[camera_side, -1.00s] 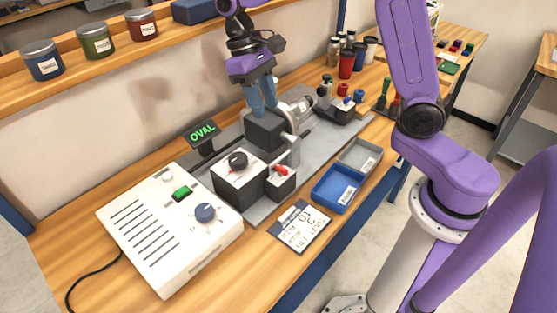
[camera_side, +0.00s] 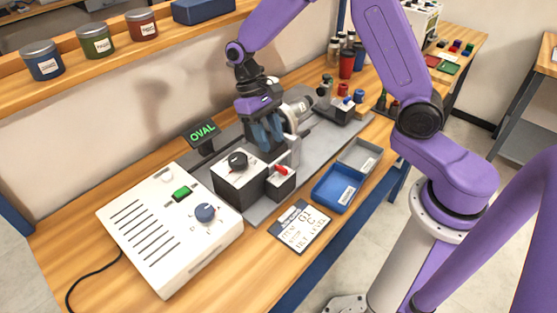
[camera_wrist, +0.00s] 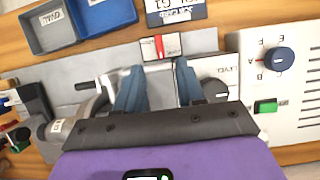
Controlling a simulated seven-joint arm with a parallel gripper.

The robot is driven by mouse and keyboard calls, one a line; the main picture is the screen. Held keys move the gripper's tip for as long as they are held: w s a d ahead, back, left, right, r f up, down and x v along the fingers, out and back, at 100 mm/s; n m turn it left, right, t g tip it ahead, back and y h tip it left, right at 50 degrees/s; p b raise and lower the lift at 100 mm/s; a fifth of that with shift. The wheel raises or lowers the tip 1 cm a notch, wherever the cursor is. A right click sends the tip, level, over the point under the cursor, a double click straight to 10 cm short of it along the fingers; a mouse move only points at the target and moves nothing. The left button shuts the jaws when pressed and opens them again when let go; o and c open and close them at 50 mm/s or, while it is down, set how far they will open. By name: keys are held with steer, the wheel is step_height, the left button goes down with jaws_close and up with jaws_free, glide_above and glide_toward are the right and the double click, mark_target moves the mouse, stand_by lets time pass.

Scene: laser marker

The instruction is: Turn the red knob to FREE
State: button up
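The red knob (camera_side: 281,170) sits on a small grey box in front of the dark vise-like block, right of a larger box with a black knob (camera_side: 237,160). In the wrist view the red knob (camera_wrist: 159,46) shows as a red bar on a pale plate with small lettering, just beyond my fingertips. My gripper (camera_side: 268,145) has blue fingers and is low over the machine, behind the red knob in the side view. In the wrist view my gripper (camera_wrist: 158,68) has its fingers apart, with nothing held between them. I cannot read which setting the red knob points to.
A white control box (camera_side: 170,232) with a blue dial stands at left. A green OVAL display (camera_side: 202,131) stands behind. A blue tray (camera_side: 337,188), grey tray (camera_side: 361,155) and printed card (camera_side: 300,227) lie at right and front. A round chuck (camera_side: 297,108) stands close to my gripper.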

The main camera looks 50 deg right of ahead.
mark_target(281, 167)
steer(key=x, duration=0.7)
steer(key=shift+s+f, duration=0.1)
steer(key=shift+f, duration=0.05)
jaws_close()
